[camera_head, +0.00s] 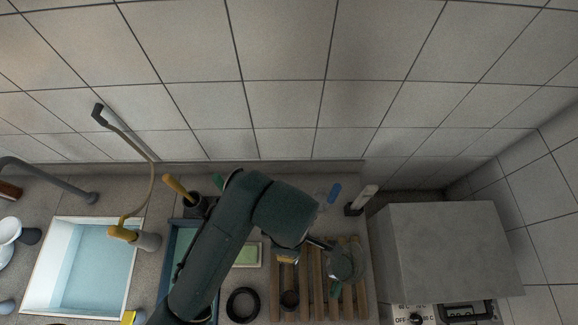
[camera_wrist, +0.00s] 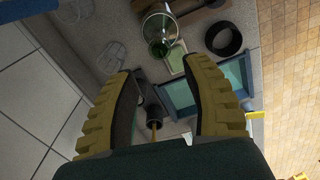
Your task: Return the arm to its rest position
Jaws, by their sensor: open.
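My dark green arm reaches from the bottom edge over the counter in the head view, bent at the elbow. My gripper (camera_head: 305,247) is at the left part of a slatted wooden rack, partly hidden by the wrist. In the wrist view the two ridged yellow fingers of my gripper (camera_wrist: 157,70) stand wide apart with nothing held between them. Beyond them show a dark holder (camera_wrist: 152,103) and a teal tray (camera_wrist: 212,82), apart from the fingers.
A glass vessel (camera_head: 345,262) is by the wooden rack (camera_head: 313,285). A black ring (camera_head: 243,306) lies at the front. A grey box-shaped appliance (camera_head: 450,245) stands right, a sink (camera_head: 80,265) left. The tiled wall (camera_head: 290,105) rises behind; the air before it is clear.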

